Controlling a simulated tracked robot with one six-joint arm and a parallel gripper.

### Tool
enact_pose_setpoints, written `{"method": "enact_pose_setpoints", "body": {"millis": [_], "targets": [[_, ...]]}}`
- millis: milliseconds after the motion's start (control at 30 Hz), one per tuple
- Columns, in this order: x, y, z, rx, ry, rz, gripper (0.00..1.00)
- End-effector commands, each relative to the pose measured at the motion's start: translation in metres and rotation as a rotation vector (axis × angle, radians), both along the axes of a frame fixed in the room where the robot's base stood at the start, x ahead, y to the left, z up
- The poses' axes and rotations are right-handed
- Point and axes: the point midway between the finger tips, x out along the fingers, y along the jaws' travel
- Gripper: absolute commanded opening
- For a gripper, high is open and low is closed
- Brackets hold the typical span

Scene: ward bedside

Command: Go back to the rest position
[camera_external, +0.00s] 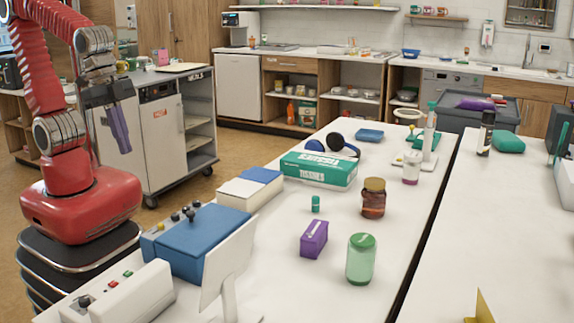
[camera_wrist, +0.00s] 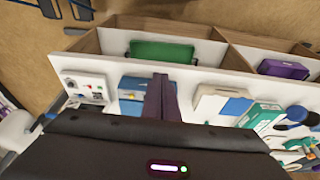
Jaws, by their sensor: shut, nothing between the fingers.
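My gripper (camera_external: 120,128) hangs pointing down at the left of the external view, beside my red arm and over the floor in front of a white cart. Its fingers are together with nothing between them. In the wrist view the closed fingers (camera_wrist: 162,97) stand up from the dark gripper body. The gripper is clear of the white table (camera_external: 330,285) and touches nothing that I can see.
A blue box (camera_external: 200,240) and a white-and-blue box (camera_external: 250,187) stand on the table's near left side. A tissue box (camera_external: 318,171), purple box (camera_external: 314,239), brown jar (camera_external: 373,198) and green-lidded jar (camera_external: 361,260) stand farther right. The white cart (camera_external: 165,135) is behind my gripper.

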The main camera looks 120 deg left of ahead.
Motion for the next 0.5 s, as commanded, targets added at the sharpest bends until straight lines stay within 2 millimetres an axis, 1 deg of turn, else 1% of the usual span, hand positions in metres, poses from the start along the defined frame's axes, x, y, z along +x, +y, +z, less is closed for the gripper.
{"method": "enact_pose_setpoints", "body": {"millis": [100, 300, 400, 500], "targets": [[-0.014, 0.003, 0.008, 0.0, -0.048, 0.007, 0.0], [-0.034, 0.007, 0.021, -0.002, -0.125, 0.019, 0.0], [-0.039, 0.009, 0.029, -0.003, -0.163, 0.025, 0.0], [-0.041, 0.01, 0.038, -0.003, -0.195, 0.029, 0.0]]}}
